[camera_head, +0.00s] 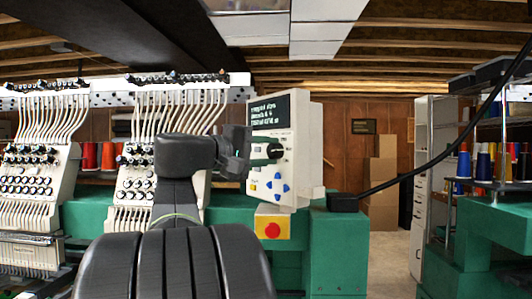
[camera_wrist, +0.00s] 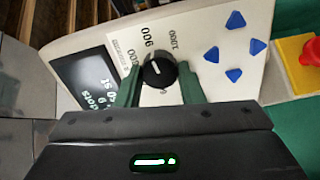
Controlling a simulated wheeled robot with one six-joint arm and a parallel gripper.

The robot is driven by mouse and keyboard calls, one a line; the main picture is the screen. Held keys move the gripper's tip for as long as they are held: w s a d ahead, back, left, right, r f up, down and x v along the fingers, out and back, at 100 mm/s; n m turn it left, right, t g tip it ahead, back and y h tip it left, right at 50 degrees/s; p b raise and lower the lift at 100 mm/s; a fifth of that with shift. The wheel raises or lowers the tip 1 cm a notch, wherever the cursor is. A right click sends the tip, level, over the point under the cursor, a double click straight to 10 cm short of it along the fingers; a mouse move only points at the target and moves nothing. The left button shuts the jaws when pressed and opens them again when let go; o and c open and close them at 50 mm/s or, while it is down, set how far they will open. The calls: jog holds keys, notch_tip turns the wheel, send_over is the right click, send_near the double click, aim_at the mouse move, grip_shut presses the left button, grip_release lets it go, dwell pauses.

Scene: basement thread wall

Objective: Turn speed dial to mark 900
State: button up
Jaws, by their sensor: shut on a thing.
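The speed dial (camera_wrist: 160,74) is a round black knob with a short white pointer line on the white control panel (camera_wrist: 205,25). In the head view my gripper (camera_head: 250,152) reaches the panel from the left and partly hides the dial (camera_head: 274,151).
A dark display (camera_wrist: 83,83) sits beside the dial, with several blue buttons (camera_wrist: 235,19) on the other side. A red stop button (camera_head: 272,230) on a yellow box is below the panel. Needle heads (camera_head: 150,180) stand left; a black cable (camera_head: 430,155) crosses at right.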

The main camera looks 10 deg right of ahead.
jog(key=o, duration=1)
jog(key=b+v, duration=0.1)
jog(key=v, duration=1.3)
jog(key=shift+w+d, duration=0.15)
jog(key=shift+d, duration=0.05)
jog(key=p+x, duration=0.1)
jog(key=x, duration=1.2)
jog(key=shift+d, duration=0.25)
